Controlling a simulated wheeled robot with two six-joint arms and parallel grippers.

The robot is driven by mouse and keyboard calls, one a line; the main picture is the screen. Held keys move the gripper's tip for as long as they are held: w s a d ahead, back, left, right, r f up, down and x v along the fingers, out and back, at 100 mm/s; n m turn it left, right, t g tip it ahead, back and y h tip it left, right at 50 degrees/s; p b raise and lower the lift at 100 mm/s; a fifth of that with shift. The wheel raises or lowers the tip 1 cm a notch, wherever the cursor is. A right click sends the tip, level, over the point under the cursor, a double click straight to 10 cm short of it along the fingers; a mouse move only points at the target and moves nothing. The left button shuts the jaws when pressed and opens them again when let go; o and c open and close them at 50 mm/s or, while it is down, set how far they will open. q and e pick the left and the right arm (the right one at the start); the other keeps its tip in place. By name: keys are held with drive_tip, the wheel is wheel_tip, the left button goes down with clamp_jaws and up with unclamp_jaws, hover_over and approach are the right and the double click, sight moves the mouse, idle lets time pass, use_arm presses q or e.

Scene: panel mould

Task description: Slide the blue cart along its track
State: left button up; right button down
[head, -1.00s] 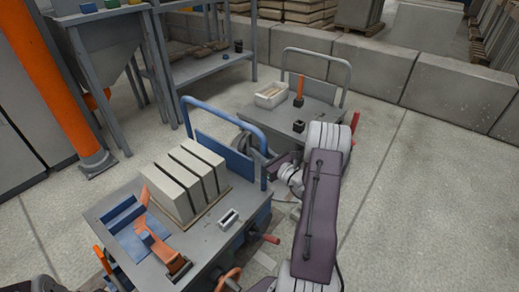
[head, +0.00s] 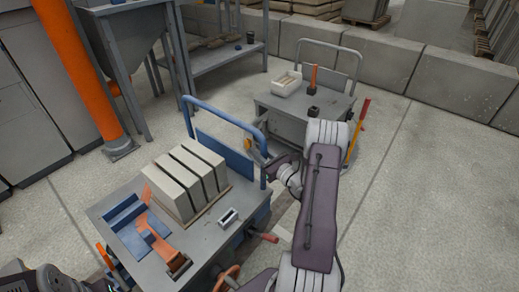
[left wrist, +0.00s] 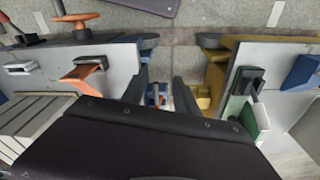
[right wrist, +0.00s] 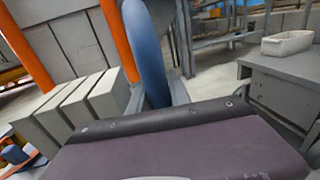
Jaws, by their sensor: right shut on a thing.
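The blue cart (head: 222,262) has a grey top and a blue tubular push rail (head: 222,115). It carries pale blocks (head: 188,178) and an orange clamp (head: 150,230). My right gripper (head: 262,160) is shut on the right upright of the rail. In the right wrist view the thick blue upright (right wrist: 148,50) stands between the fingers. My left arm shows only at the lower left edge of the head view. In the left wrist view my left gripper (left wrist: 160,92) has its fingers apart with nothing held, over the gap beside the blue cart (left wrist: 120,60). The track is mostly hidden.
A grey cart (head: 290,103) with a white tray (head: 286,84) stands behind the blue cart. A yellow cart (left wrist: 218,65) is across the gap in the left wrist view. An orange post (head: 75,70) and a hopper stand at the left. The floor at the right is open.

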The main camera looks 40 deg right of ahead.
drive_tip(key=shift+s+a, duration=0.15)
drive_tip(key=shift+a, duration=0.35)
drive_tip(key=c, duration=1.2)
unclamp_jaws()
drive_tip(key=s+p, duration=0.3)
drive_tip(key=s, duration=0.6)
drive_tip(key=shift+d+p, duration=0.35)
